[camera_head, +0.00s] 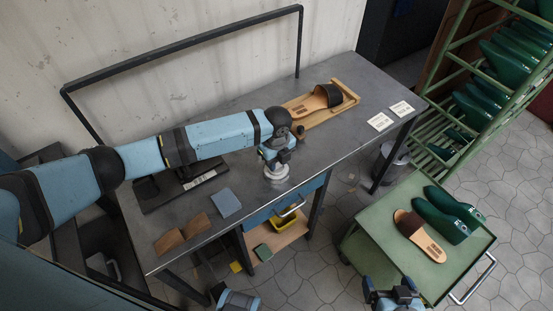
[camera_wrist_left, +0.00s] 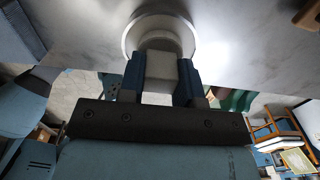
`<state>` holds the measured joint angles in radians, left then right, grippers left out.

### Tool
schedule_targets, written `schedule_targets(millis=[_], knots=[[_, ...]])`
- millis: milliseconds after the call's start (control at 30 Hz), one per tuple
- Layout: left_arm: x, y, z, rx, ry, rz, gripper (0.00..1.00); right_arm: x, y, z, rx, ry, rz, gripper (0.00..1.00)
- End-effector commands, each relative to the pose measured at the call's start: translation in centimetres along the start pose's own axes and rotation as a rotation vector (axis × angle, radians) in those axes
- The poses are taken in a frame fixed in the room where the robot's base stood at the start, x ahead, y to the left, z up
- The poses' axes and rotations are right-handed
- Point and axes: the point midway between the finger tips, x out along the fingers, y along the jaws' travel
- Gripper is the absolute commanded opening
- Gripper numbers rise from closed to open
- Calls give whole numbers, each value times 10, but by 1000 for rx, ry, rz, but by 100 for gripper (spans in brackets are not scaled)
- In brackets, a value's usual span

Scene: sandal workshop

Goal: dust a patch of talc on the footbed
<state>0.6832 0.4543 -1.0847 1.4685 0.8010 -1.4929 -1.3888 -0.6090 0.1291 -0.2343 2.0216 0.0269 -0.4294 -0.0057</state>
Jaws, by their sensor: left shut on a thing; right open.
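My left gripper (camera_head: 275,158) is over the grey workbench, shut on a pale round talc applicator (camera_head: 277,174). In the left wrist view the jaws (camera_wrist_left: 160,80) grip its pale block-like grip below a wide round disc (camera_wrist_left: 160,25). I cannot tell whether it touches the bench. A sandal with a tan footbed (camera_head: 304,106) and a dark strap (camera_head: 328,95) lies on a wooden board (camera_head: 345,104) further back, right of the gripper. The gripper is apart from it. No talc patch can be made out on the footbed. My right gripper (camera_head: 393,296) is open and empty at the bottom edge.
Two white cards (camera_head: 380,121) lie on the bench's right end. Brown pieces (camera_head: 183,231), a blue-grey pad (camera_head: 225,203) and a dark stand (camera_head: 155,197) are at the left. A green trolley (camera_head: 385,215) holds another sandal (camera_head: 420,236) and green lasts (camera_head: 447,214).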

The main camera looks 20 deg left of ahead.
Motion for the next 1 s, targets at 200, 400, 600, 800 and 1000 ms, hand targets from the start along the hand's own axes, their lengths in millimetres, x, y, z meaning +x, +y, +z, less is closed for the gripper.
schedule_targets(millis=[200, 400, 600, 800, 1000], knots=[[2, 1, -1, 0, 1, 3, 12, 0, 0, 1, 0, -2, 0, 93], [2, 1, -1, 0, 1, 3, 12, 0, 0, 1, 0, -1, 0, 93], [-10, 1, -1, 0, 1, 3, 12, -6, 0, -6, -11, 3, 2, 93], [-28, 0, 0, 0, 1, 2, 12, -16, 0, -20, -27, 22, 4, 93], [-44, 0, 0, 0, 0, 2, 12, -25, 0, -28, -33, 15, 5, 93]])
